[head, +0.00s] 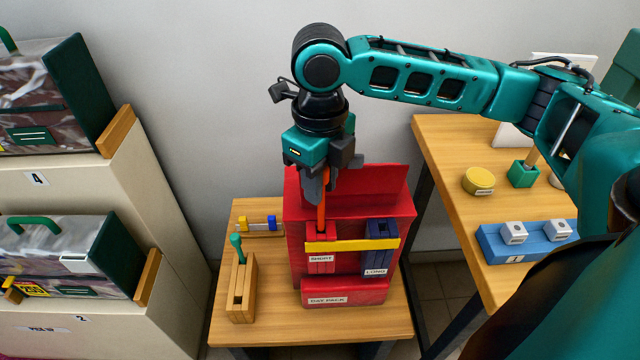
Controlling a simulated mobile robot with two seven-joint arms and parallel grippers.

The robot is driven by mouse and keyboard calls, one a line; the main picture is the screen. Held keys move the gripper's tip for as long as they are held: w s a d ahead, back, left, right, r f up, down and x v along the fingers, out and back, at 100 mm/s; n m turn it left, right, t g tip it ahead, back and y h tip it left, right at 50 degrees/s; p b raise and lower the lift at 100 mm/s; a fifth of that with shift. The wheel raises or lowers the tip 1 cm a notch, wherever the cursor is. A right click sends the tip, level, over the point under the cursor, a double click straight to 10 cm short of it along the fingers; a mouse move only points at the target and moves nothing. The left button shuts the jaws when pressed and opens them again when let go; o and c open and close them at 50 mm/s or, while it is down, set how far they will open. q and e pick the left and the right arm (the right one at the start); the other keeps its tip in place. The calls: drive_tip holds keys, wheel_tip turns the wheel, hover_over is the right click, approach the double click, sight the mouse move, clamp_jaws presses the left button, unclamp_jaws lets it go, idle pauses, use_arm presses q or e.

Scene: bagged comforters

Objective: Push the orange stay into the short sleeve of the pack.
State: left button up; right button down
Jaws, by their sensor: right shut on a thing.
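The red day pack (346,292) stands on a small wooden table. Its red short sleeve (321,263), labelled SHORT, is on the left, and a dark blue sleeve (376,262), labelled LONG, is on the right. A yellow strap (352,245) crosses both. My right gripper (319,190) points down above the short sleeve and is shut on the orange stay (321,214). The stay is about upright, with its lower end at the mouth of the short sleeve. I cannot tell how deep it sits. My left gripper is not in view.
A wooden block with a slot and a green-handled piece (241,289) stands left of the pack. A small rack with blue and yellow parts (259,226) is behind it. Shelves with bagged comforters (66,262) are at left. Another table (450,190) is at right.

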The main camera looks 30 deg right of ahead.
sight(321, 230)
drive_tip(key=shift+r, duration=0.4)
idle(1.2)
drive_tip(key=shift+f+b, duration=0.5)
drive_tip(key=shift+f, duration=1.1)
drive_tip(key=shift+f+b, duration=0.65)
drive_tip(key=shift+f, duration=1.3)
drive_tip(key=c, duration=0.9)
unclamp_jaws()
drive_tip(key=shift+s+f, duration=0.1)
drive_tip(key=shift+o, duration=0.2)
